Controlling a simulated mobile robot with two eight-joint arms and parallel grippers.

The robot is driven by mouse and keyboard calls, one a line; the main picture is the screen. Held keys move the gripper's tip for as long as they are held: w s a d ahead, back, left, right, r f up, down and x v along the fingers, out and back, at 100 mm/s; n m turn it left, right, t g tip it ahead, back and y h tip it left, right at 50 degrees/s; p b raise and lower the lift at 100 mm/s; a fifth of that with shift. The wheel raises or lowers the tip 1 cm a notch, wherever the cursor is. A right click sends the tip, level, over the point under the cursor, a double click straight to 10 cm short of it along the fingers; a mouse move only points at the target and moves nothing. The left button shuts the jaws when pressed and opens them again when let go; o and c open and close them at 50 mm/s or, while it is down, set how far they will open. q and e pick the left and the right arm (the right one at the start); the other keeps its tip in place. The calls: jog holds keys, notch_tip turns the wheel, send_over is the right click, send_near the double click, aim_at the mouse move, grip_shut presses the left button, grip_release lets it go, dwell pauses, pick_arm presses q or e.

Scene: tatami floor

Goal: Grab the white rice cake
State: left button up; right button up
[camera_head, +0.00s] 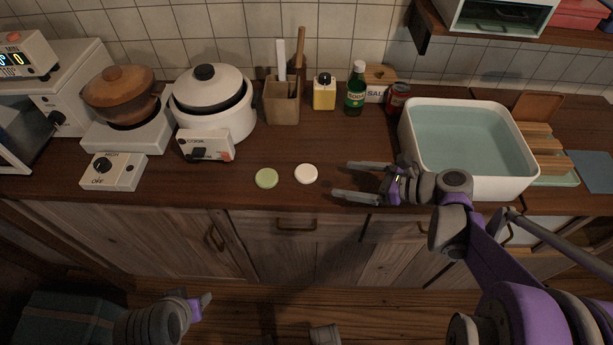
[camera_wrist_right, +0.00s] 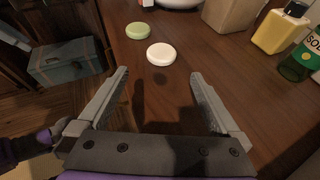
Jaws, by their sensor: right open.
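The white rice cake (camera_head: 306,174) is a small flat round disc on the wooden counter (camera_head: 340,140), near its front edge. It also shows in the right wrist view (camera_wrist_right: 161,54), ahead of the fingers. A green rice cake (camera_head: 266,178) lies just left of it, apart from it. My right gripper (camera_head: 345,181) is open and empty over the counter, to the right of the white cake, with its fingers pointing at it. The open fingers (camera_wrist_right: 160,88) do not reach around the cake. My left gripper (camera_head: 204,300) is low, in front of the cabinets; its jaws are unclear.
A white cooker (camera_head: 213,112) stands behind left, with a wooden utensil holder (camera_head: 282,102), yellow bottle (camera_head: 324,94), green soda bottle (camera_head: 355,90) and red can (camera_head: 397,98) along the back. A white sink basin (camera_head: 409,143) is right. The counter around the cakes is clear.

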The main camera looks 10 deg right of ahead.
aim_at(311, 173)
jog(key=x, duration=0.4)
jog(key=shift+w+a+f, duration=0.1)
jog(key=shift+w+a, duration=0.1)
jog(key=shift+a, duration=0.15)
jog(key=b+x, duration=0.1)
jog(key=x, duration=0.4)
jog(key=shift+w+d+f, duration=0.15)
jog(key=shift+w+f, duration=0.05)
jog(key=c, duration=1.3)
